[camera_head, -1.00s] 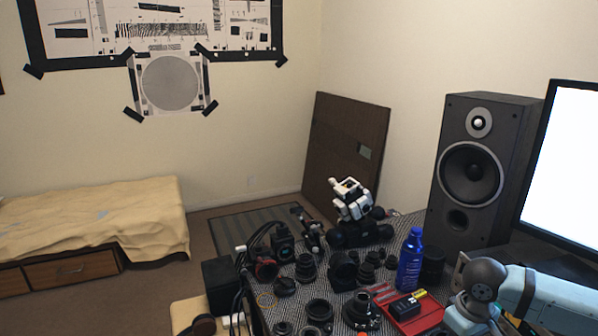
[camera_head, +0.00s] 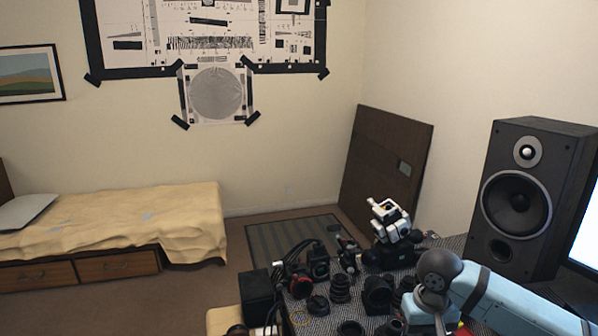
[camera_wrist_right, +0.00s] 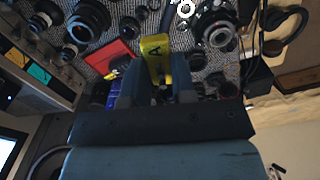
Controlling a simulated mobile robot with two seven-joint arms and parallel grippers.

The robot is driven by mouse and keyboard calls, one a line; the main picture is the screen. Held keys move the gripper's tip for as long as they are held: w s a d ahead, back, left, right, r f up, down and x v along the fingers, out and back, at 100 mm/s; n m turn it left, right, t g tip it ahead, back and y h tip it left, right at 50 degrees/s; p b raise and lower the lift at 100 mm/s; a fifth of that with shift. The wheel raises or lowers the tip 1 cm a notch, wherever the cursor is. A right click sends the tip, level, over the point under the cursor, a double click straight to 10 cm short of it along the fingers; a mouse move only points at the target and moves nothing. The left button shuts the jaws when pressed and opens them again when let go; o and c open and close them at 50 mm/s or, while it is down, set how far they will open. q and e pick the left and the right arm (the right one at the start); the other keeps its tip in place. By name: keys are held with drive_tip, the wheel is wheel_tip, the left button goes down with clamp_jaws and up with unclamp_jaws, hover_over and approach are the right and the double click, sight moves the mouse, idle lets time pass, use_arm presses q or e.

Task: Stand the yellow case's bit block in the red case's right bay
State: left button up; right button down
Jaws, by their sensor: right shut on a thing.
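My right gripper (camera_wrist_right: 158,82) is shut on a yellow block (camera_wrist_right: 155,46) marked with a black letter A, which sticks out past the fingertips in the right wrist view. I cannot tell for certain that this is the yellow case's bit block. The red case (camera_wrist_right: 108,56) lies on the table beside it, to the left in that view. Its bays are too small to make out. In the head view my right arm (camera_head: 505,300) reaches in from the right and covers most of the red case. My left gripper is not in view.
Several black lenses and rings crowd the patterned table, such as one lens (camera_wrist_right: 88,20) and another (camera_wrist_right: 214,28). A white and black device (camera_head: 390,222) stands at the table's back. A large speaker (camera_head: 535,200) and a bright monitor (camera_head: 585,230) stand on the right.

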drive_tip(key=s+r+p, duration=0.6)
drive_tip(key=p, duration=0.1)
drive_tip(key=shift+s+r, duration=0.3)
drive_tip(key=shift+s, duration=0.05)
